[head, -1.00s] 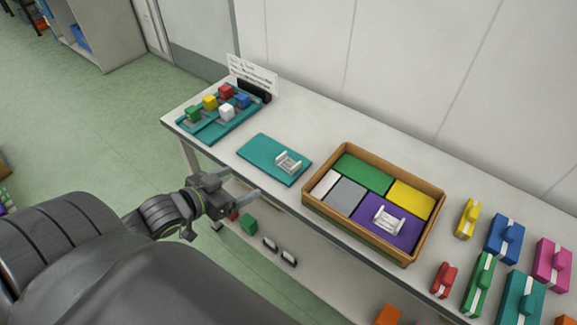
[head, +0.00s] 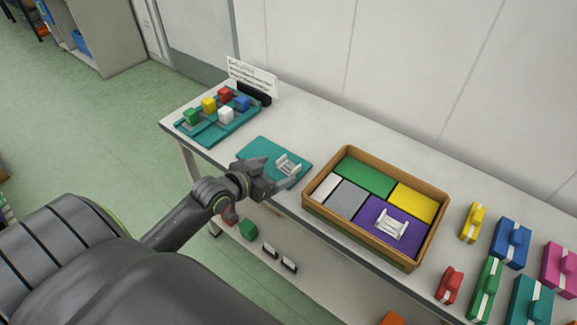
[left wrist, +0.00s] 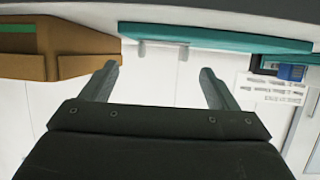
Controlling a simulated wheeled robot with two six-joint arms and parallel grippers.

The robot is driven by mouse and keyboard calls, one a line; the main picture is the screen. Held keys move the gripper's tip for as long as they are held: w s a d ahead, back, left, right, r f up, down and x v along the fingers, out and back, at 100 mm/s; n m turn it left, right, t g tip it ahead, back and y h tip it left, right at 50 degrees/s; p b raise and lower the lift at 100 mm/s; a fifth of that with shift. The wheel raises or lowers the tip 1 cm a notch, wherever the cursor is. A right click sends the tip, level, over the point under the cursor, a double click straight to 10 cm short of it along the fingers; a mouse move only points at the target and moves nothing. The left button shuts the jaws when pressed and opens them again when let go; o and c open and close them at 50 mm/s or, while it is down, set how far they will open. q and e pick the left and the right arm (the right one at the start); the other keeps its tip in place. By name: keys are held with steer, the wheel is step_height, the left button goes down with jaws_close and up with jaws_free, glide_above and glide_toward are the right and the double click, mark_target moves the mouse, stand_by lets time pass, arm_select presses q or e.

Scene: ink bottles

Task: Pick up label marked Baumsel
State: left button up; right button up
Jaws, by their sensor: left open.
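No label marked Baumsel can be read in these views. A white bracket-like piece (head: 289,163) lies on a teal mat (head: 256,149) on the table. A similar white piece (head: 391,224) lies on the purple block in the wooden tray. A white sign (head: 252,78) stands at the back left; its print is too small to read. My left gripper (head: 284,184) is open and empty at the table's front edge, by the teal mat. In the left wrist view its fingers (left wrist: 158,72) are apart, with the mat's edge (left wrist: 215,37) beyond them. My right gripper is not in view.
The wooden tray (head: 312,204) holds several coloured blocks. A teal tray (head: 198,134) with several small cubes stands at the left. Several coloured bottle-like items, such as a blue one (head: 511,243), stand at the right. A lower shelf holds a green cube (head: 248,229).

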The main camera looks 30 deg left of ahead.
mark_target(285, 171)
arm_select(q)
steer(key=shift+x, duration=2.6)
steer(key=shift+a, duration=0.15)
steer(key=shift+c, duration=0.4)
steer(key=c, duration=1)
